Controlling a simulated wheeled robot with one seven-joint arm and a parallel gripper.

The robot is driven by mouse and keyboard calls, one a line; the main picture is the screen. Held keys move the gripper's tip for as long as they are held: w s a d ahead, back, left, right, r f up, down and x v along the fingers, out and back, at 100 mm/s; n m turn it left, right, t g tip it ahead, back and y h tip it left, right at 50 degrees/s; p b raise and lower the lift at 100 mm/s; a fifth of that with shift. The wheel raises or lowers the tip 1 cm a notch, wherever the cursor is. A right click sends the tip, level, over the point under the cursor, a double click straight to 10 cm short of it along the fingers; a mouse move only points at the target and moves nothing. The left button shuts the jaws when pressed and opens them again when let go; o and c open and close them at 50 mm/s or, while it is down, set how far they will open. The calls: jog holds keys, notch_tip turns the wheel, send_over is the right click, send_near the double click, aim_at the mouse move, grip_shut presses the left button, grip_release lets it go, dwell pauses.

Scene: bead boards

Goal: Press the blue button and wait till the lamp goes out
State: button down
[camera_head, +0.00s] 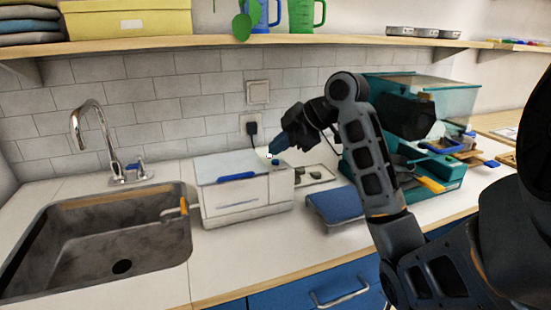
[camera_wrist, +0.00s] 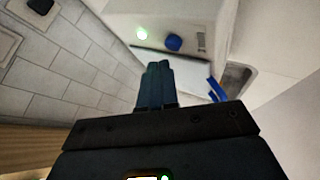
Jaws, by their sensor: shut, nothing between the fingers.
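A white box-shaped machine (camera_head: 240,203) with a blue handle (camera_head: 237,176) stands on the counter right of the sink. My gripper (camera_head: 274,151) is at the machine's back right corner, fingers together and empty. In the wrist view its blue fingertips (camera_wrist: 158,66) lie just short of the button in the picture; I see no contact. In the head view I cannot make out the button.
A sink (camera_head: 95,240) with a tap (camera_head: 100,135) is at the left. A shelf (camera_head: 200,42) runs above. A black plug (camera_head: 252,128) sits in the wall behind.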

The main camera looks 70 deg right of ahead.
aim_at(279, 166)
jog(key=shift+r, duration=0.1)
notch_tip(279, 166, up, 5)
jog(key=p, duration=0.3)
jog(key=shift+p, duration=0.3)
dwell(1.0)
